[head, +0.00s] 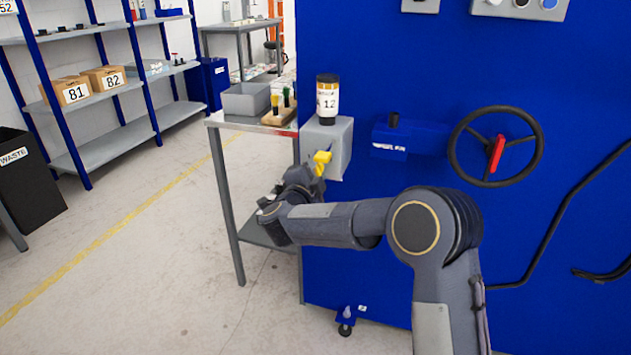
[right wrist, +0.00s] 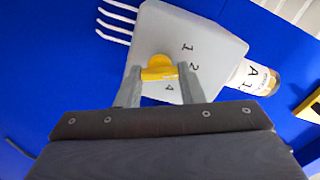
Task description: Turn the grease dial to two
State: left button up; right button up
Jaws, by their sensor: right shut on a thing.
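The grease dial (head: 322,160) is a yellow knob on a grey box (head: 337,138) fixed to the blue machine panel. In the right wrist view the dial (right wrist: 158,68) sits on the box face (right wrist: 190,25), beside the printed numbers 1, 2 and 4. My right gripper (right wrist: 158,75) has its two grey fingers on either side of the dial's yellow bar, shut on it. Part of the box face around the dial is hidden by the fingers, and I cannot tell exactly which number the dial points to. My left gripper is not in view.
A labelled jar (head: 327,100) stands on top of the grey box. A black handwheel (head: 496,147) with a red handle is on the panel to the right. A small table (head: 232,122) with a grey bin (head: 246,98) stands to the left.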

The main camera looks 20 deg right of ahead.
jog(key=shift+m, duration=0.3)
jog(key=shift+f, duration=0.1)
jog(key=o, duration=1)
jog(key=v, duration=0.7)
jog(key=shift+s+a, duration=0.25)
jog(key=shift+s, duration=0.1)
